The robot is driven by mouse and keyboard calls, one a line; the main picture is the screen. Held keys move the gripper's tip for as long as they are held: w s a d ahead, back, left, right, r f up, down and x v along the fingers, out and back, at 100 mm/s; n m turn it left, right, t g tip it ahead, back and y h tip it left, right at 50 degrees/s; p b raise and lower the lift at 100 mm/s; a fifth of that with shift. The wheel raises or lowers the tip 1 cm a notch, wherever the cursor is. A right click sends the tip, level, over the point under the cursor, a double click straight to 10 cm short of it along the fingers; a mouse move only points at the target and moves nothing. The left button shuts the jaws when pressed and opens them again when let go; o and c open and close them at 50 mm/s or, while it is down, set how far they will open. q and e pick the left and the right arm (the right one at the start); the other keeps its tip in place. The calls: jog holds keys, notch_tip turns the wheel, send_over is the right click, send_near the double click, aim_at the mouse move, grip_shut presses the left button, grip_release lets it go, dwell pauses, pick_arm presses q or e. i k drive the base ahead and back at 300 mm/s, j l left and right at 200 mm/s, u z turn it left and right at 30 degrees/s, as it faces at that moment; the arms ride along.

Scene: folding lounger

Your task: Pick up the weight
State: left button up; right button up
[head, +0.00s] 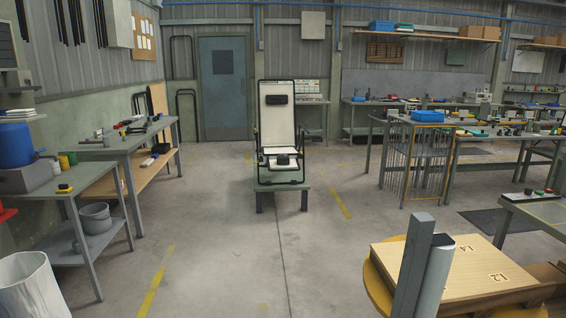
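A folding lounger (276,124) with pale panels and a dark frame stands upright on a low grey-green stand (281,187) in the middle of the room. A small dark object (282,160) lies on its seat; it may be the weight, but it is too small to be sure. A dark pad (277,99) is on the upper backrest. Neither of my grippers is in view.
Workbenches line the left (128,142) and right (497,137). A white bin (32,288) stands at the front left. A wooden board (470,268) marked L4 and L2 and a grey upright post (412,268) are at the front right. The central floor is clear.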

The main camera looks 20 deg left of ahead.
aim_at(284, 160)
jog(key=i+j+u, duration=0.7)
jog(key=i, duration=0.25)
jog(key=i+j+u, duration=0.35)
jog(key=i, duration=0.2)
jog(key=i+z, duration=0.15)
jog(key=i, duration=1.55)
jog(key=i+z, duration=0.2)
jog(key=i, duration=0.35)
jog(key=i+z, duration=0.25)
jog(key=i, duration=0.25)
jog(key=i+j+z, duration=0.2)
jog(key=i, duration=0.35)
